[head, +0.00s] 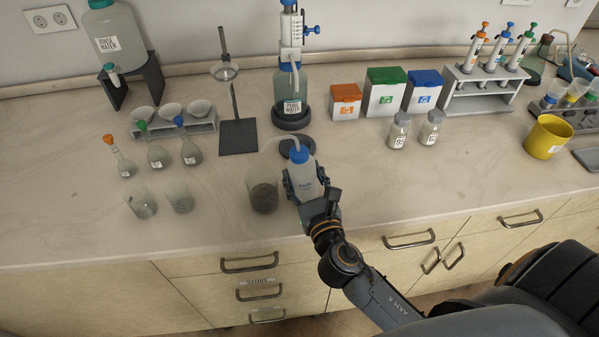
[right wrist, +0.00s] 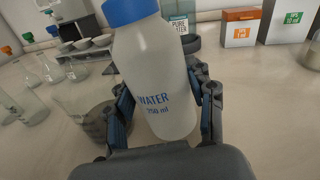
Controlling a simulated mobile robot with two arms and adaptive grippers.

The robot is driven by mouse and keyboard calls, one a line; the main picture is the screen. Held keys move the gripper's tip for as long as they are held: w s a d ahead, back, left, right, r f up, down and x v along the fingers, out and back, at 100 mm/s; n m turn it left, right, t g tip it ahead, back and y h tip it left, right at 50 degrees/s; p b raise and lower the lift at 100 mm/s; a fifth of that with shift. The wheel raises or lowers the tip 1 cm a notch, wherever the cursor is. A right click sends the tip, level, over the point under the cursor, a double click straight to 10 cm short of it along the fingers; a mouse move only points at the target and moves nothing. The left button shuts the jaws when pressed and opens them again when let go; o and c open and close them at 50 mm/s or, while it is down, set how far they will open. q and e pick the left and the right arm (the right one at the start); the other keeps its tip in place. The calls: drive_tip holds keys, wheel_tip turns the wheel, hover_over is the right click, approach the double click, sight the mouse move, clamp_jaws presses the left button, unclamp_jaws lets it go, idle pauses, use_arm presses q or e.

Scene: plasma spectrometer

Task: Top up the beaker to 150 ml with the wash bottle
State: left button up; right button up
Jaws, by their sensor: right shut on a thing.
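The wash bottle (head: 303,178) is white with a blue cap and a thin bent spout that points left. My right gripper (head: 304,188) is shut on its body. The bottle also shows in the right wrist view (right wrist: 158,85), tilted, with the words "WATER" and "250 ml", between the fingers of my right gripper (right wrist: 164,110). The beaker (head: 263,194) stands on the bench just left of the bottle and holds greyish liquid; its scale is too small to read. The spout tip is above the beaker's far side. My left gripper is not in view.
Two smaller glass vessels (head: 142,204) and several coloured-stopper flasks (head: 157,156) stand to the left. A dark-based stand (head: 238,136) and a dispenser bottle (head: 291,95) are behind. Two small bottles (head: 398,132) stand right. The bench front right of the gripper is clear.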

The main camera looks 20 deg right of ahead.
drive_tip(key=shift+s+d+r+n+g+p, duration=0.2)
drive_tip(key=shift+d+r+n+p, duration=0.55)
drive_tip(key=shift+p, duration=0.4)
drive_tip(key=shift+s+d+r+n+g+p, duration=0.15)
drive_tip(key=shift+d+r+n+p, duration=0.35)
drive_tip(key=shift+n+p, duration=0.55)
drive_tip(key=shift+f+b, duration=1.35)
drive_tip(key=shift+f, duration=0.35)
drive_tip(key=shift+d, duration=0.1)
drive_tip(key=shift+o, duration=0.9)
drive_tip(key=c, duration=0.4)
drive_tip(key=shift+c, duration=0.2)
drive_tip(key=shift+c, duration=0.3)
